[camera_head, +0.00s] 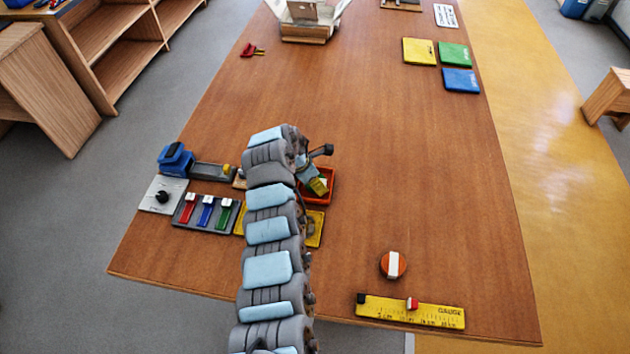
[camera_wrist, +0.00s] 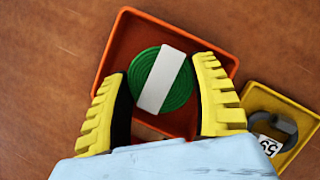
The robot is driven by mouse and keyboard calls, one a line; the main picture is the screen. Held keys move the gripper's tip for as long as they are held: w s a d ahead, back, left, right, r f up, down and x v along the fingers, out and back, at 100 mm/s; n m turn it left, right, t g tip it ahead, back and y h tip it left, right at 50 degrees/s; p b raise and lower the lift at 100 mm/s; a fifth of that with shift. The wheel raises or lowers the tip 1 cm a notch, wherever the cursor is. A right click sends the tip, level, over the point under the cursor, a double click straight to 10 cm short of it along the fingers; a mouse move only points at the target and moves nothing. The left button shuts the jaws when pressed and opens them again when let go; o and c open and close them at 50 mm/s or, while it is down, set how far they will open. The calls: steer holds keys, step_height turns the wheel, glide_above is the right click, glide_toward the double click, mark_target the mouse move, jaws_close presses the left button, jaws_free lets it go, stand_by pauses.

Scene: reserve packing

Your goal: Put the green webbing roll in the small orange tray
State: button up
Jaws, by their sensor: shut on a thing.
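The green webbing roll (camera_wrist: 181,92) is a flat green coil with a white band, in the wrist view. My gripper (camera_wrist: 162,76) is shut on it, with a yellow-and-black finger on each side. The small orange tray (camera_wrist: 122,32) lies around and below the roll in that view. The roll is within the tray's outline; I cannot tell whether it touches the floor. In the head view my gripper (camera_head: 318,186) is over the orange tray (camera_head: 333,178), and my arm hides part of the tray. The roll cannot be made out there.
A yellow tray (camera_wrist: 257,94) with a dark labelled ring (camera_wrist: 285,124) sits close beside the orange tray. An orange roll (camera_head: 385,265) and a yellow gauge (camera_head: 385,309) lie front right. A slider panel (camera_head: 207,213) and blue device (camera_head: 175,158) stand left. The table's middle right is clear.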

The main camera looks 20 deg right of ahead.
steer(key=shift+w+f, duration=0.1)
steer(key=shift+f, duration=0.1)
steer(key=shift+f, duration=0.1)
steer(key=o, duration=0.9)
steer(key=shift+a+r, duration=0.15)
steer(key=shift+r, duration=0.35)
steer(key=v, duration=1.1)
steer(key=shift+a, duration=0.1)
